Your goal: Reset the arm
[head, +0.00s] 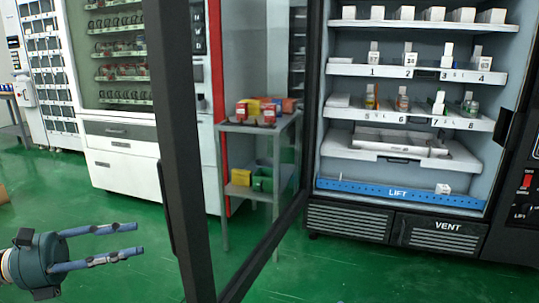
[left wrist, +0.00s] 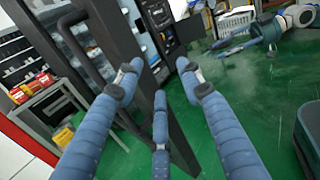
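My left gripper (head: 138,239) is at the lower left of the head view, its fingers apart and nothing between them. It also shows in the left wrist view (left wrist: 160,85), with three blue fingers spread and empty. It is in front of and to the left of the open glass door of the vending machine, apart from it. Another gripper (left wrist: 262,32), which looks like my right one, shows small at the upper right of the left wrist view; its finger state is unclear there. My right gripper is not seen in the head view.
The open door's dark frame (head: 183,150) stands upright mid-view. The vending machine (head: 400,130) holds perfume bottles and boxes on numbered shelves, with a blue LIFT bar (head: 400,193). A grey cart (head: 238,128) shows through the glass. Green floor (head: 110,215) is clear at left.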

